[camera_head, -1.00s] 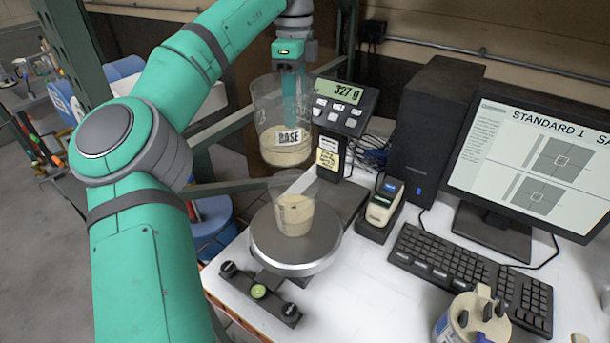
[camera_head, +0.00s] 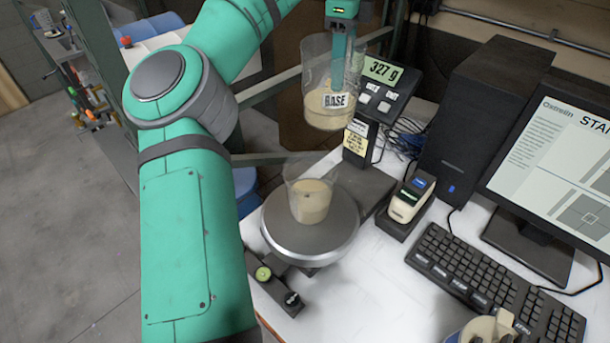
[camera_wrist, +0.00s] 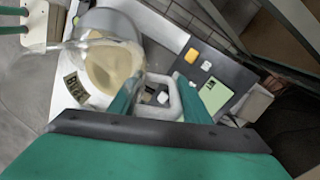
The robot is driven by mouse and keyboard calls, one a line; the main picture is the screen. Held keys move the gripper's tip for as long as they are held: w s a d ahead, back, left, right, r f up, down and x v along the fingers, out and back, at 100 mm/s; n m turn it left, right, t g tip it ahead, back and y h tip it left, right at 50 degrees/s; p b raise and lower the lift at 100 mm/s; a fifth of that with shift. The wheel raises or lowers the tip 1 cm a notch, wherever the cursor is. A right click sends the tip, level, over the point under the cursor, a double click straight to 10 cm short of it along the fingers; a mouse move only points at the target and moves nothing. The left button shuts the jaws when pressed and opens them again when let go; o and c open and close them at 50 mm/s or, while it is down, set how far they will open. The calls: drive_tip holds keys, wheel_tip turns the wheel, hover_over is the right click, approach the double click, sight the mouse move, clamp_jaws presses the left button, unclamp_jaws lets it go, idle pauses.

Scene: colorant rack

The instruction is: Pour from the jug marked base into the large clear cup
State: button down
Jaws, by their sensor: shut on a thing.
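The clear jug marked BASE (camera_head: 318,78) hangs roughly upright behind the scale, with cream liquid in its lower part. My gripper (camera_head: 343,62) is shut on its handle; the wrist view shows my fingers (camera_wrist: 156,98) on both sides of the white handle (camera_wrist: 172,110) and the jug (camera_wrist: 110,50) beyond. The large clear cup (camera_head: 310,187) stands upright on the round scale pan (camera_head: 285,238), partly filled with cream liquid. The jug is above and behind the cup, apart from it. No stream shows between them.
The scale display (camera_head: 383,72) reads 327 g and stands just right of the jug. A small handheld device (camera_head: 408,198) in a dock, a keyboard (camera_head: 500,280), a monitor (camera_head: 560,170) and a black computer tower (camera_head: 485,110) fill the right. A green metal frame (camera_head: 100,50) stands behind my arm.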

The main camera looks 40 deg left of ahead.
sight(331, 86)
drive_tip(key=shift+d+f, duration=0.15)
drive_tip(key=shift+d, duration=0.25)
drive_tip(key=shift+a+t, duration=0.1)
drive_tip(key=shift+t, duration=0.4)
drive_tip(key=shift+f, duration=0.1)
drive_tip(key=shift+s+a+f+t+y, duration=0.1)
drive_tip(key=shift+s+t+y, duration=0.2)
drive_tip(key=shift+s+t, duration=0.35)
drive_tip(key=shift+s+a+t+y, duration=0.1)
drive_tip(key=shift+s+t+y, duration=0.2)
drive_tip(key=shift+t, duration=0.65)
drive_tip(key=shift+s+d+f+t, duration=0.3)
drive_tip(key=shift+s+t, duration=0.2)
drive_tip(key=shift+t, duration=0.2)
drive_tip(key=shift+s+d+r+t+y, duration=0.25)
drive_tip(key=shift+s+r+t+y, duration=0.2)
drive_tip(key=shift+s+t, duration=0.25)
drive_tip(key=shift+s+d+r+t, duration=0.2)
drive_tip(key=shift+s+r+t, duration=0.25)
drive_tip(key=shift+t, duration=0.35)
drive_tip(key=shift+s, duration=0.15)
